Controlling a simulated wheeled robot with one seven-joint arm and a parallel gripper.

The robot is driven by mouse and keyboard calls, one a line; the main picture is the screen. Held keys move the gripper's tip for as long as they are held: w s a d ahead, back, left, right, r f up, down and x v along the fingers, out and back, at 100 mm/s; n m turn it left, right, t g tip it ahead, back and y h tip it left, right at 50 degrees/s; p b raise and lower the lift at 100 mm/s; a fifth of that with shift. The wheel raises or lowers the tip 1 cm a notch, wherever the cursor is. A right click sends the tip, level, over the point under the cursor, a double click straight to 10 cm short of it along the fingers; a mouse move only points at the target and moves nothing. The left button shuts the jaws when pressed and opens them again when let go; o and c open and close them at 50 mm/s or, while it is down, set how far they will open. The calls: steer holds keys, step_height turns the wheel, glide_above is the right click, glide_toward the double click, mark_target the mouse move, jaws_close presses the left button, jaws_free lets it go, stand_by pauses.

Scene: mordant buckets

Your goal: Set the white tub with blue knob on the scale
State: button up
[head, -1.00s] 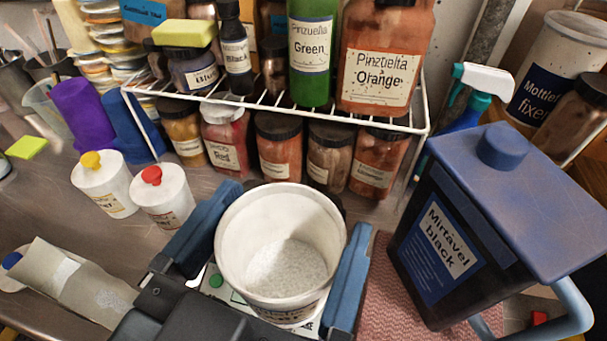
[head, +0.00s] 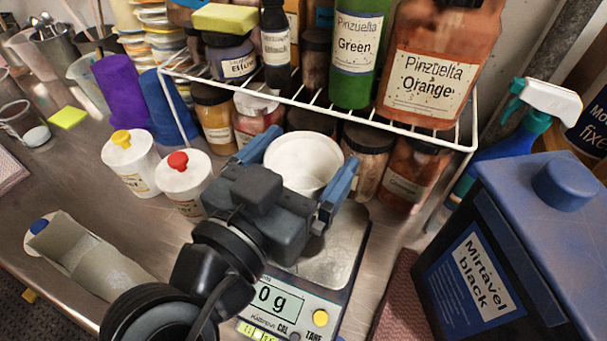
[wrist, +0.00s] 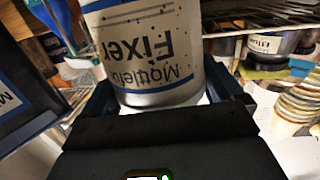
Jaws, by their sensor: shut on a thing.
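The white tub with the blue knob (head: 39,226) stands at the lower left in the head view, mostly hidden behind a beige scoop-like piece. My gripper (head: 310,153) is shut on a white open bucket (head: 302,165), with one blue finger on each side. The bucket's Fixer label (wrist: 150,55) shows upside down in the wrist view. The scale (head: 345,262) lies under and in front of my gripper, with its display partly hidden and a "0 g" showing. I cannot tell whether the bucket touches the scale or the table behind it.
A wire rack (head: 440,143) with jars stands just behind the bucket. White tubs with a yellow knob (head: 130,165) and a red knob (head: 183,185) stand to the left. The beige piece (head: 90,258) lies at the left.

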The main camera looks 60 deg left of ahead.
mark_target(317, 164)
steer(key=shift+f+p, duration=0.3)
steer(key=shift+f, duration=1.75)
steer(key=shift+f, duration=0.15)
steer(key=o, duration=1.1)
steer(key=shift+c, duration=0.2)
steer(key=shift+r, duration=0.2)
steer(key=b+v, duration=0.3)
steer(key=v, duration=0.9)
steer(key=shift+f, duration=0.1)
